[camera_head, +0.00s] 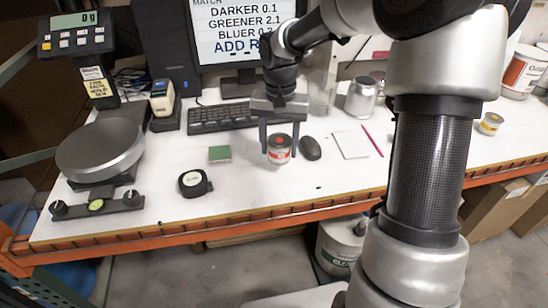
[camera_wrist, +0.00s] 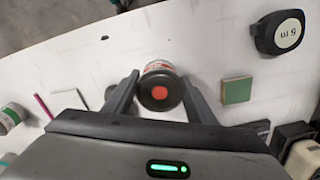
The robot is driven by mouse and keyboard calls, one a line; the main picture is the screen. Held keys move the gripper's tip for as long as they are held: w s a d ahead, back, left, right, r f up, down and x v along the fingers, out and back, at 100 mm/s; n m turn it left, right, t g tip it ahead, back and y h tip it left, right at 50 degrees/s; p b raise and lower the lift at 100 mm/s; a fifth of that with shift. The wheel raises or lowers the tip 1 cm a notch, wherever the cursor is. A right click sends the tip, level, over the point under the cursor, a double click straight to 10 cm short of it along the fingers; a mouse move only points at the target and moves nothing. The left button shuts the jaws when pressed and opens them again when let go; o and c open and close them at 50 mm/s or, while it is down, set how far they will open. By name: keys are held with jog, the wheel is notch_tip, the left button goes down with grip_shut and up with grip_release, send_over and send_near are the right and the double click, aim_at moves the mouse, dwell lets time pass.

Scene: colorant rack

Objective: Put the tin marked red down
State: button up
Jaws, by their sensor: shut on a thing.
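The tin marked red (camera_head: 279,155) is a small tin with a red and white label and a red dot on its dark lid; it also shows in the wrist view (camera_wrist: 159,90). My gripper (camera_head: 279,146) is shut on it, with one finger on each side, and the fingers also show in the wrist view (camera_wrist: 160,84). The tin looks upright, over the white bench top (camera_head: 250,205). I cannot tell whether its base touches the bench or hangs just above it.
A green block (camera_head: 220,154) and a tape measure (camera_head: 194,183) lie left of the tin; a dark mouse (camera_head: 311,148) is close on its right. A keyboard (camera_head: 215,117) lies behind, a scale (camera_head: 100,150) far left.

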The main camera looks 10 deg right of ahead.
aim_at(279, 157)
notch_tip(279, 157, down, 4)
jog(key=shift+f, duration=0.25)
jog(key=o, duration=1.1)
jog(key=shift+b, duration=0.3)
notch_tip(279, 157, up, 11)
jog(key=shift+r+p, duration=0.1)
jog(key=shift+p, duration=0.7)
jog(key=shift+r, duration=0.45)
